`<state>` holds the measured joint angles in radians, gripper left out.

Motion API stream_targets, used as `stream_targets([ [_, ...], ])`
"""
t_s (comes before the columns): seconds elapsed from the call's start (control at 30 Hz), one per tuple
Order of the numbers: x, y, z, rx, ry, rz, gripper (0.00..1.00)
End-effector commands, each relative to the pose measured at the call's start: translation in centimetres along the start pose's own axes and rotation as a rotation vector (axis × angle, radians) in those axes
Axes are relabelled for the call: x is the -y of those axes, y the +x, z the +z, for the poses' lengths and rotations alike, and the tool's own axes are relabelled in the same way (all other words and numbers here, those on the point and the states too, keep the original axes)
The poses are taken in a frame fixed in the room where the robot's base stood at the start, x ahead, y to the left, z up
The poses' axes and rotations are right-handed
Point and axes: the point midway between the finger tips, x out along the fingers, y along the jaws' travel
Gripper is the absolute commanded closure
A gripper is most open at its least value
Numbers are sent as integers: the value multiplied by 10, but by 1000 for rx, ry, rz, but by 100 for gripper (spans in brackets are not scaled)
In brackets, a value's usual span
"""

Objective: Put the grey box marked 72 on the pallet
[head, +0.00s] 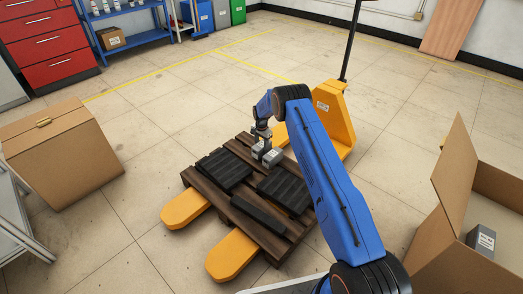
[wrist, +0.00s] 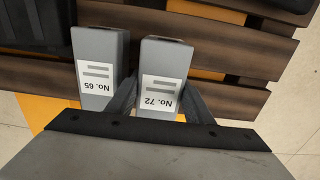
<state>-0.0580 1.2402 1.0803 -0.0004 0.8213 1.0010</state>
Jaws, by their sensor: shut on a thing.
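The grey box marked 72 (wrist: 162,75) stands upright between the two fingers of my gripper (wrist: 160,104) in the wrist view. The gripper is shut on it. The box is over the wooden pallet (wrist: 235,52), at or very near its slats; I cannot tell whether it touches. A second grey box marked 65 (wrist: 97,65) stands just to its left, with a narrow gap between. In the head view my gripper (head: 262,143) is at the back part of the pallet (head: 197,181), over two small grey boxes. Its fingertips are hard to make out there.
Black ribbed parts (head: 224,169) lie on the pallet, one close to the boxes. The pallet rests on a yellow pallet jack (head: 334,112). An open carton (head: 447,262) at right holds another grey box (head: 481,239). A closed carton (head: 62,155) stands left.

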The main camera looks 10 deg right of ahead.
Motion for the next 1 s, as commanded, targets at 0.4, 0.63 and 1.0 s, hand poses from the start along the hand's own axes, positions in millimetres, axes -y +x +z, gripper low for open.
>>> stream_targets([
  [0.4,0,16,0,-1,0,-1,86],
  [0.63,0,18,0,0,0,-1,35],
  [1.0,0,10,0,-1,0,-1,35],
])
